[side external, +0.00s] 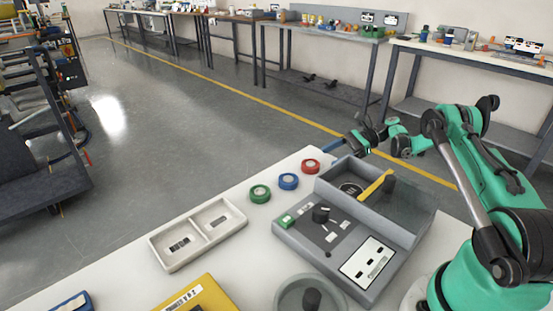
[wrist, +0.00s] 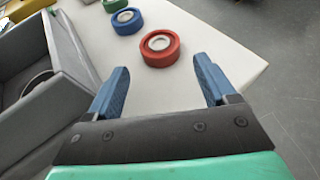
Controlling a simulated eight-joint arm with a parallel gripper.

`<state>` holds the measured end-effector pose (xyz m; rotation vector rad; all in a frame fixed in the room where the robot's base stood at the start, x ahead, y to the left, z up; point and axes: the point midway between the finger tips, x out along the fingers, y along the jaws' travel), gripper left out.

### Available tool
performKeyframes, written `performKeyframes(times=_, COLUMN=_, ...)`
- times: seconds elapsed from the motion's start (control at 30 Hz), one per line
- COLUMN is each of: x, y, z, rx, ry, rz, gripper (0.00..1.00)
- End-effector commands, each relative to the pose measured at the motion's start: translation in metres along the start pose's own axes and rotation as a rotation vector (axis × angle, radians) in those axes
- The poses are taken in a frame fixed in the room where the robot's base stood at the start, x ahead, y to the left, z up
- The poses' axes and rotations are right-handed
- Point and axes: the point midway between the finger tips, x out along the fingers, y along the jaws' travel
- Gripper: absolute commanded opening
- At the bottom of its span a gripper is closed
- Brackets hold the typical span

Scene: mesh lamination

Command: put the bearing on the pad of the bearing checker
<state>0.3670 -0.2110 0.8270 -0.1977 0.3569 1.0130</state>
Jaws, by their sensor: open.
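The bearing checker looks to be the grey box unit (side external: 290,236), with a dark knob, a green block and a white label panel on top. Behind its panel is a walled grey tray (side external: 418,222) with a yellow bar across it. A round ringed disc (side external: 350,189) lies in the tray's left part and may be the pad. Red (side external: 310,167), blue (side external: 288,181) and green (side external: 260,193) rings with pale centres lie in a row; I cannot tell whether one is the bearing. My gripper (wrist: 160,82) is open and empty, its fingers pointing towards the red ring (wrist: 160,48), which lies ahead of the tips.
A pale two-compartment tray (side external: 197,236) holds small dark pieces. A yellow labelled box (side external: 205,298), a round grey dish (side external: 290,303) and a blue item (side external: 72,302) are at the table's front. The white tabletop around the rings is clear. Its edge lies just beyond the red ring.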

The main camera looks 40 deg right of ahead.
Motion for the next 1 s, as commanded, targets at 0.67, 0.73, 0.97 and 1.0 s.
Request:
performKeyframes(times=0.67, x=0.045, y=0.000, z=0.001, rx=-0.003, ry=0.002, rz=0.000, gripper=0.63)
performKeyframes(times=0.73, x=0.045, y=0.000, z=0.001, rx=-0.003, ry=0.002, rz=0.000, gripper=0.44)
performKeyframes(times=0.97, x=0.045, y=0.000, z=0.001, rx=-0.003, ry=0.002, rz=0.000, gripper=0.06)
performKeyframes(times=1.0, x=0.045, y=0.000, z=0.001, rx=-0.003, ry=0.002, rz=0.000, gripper=0.06)
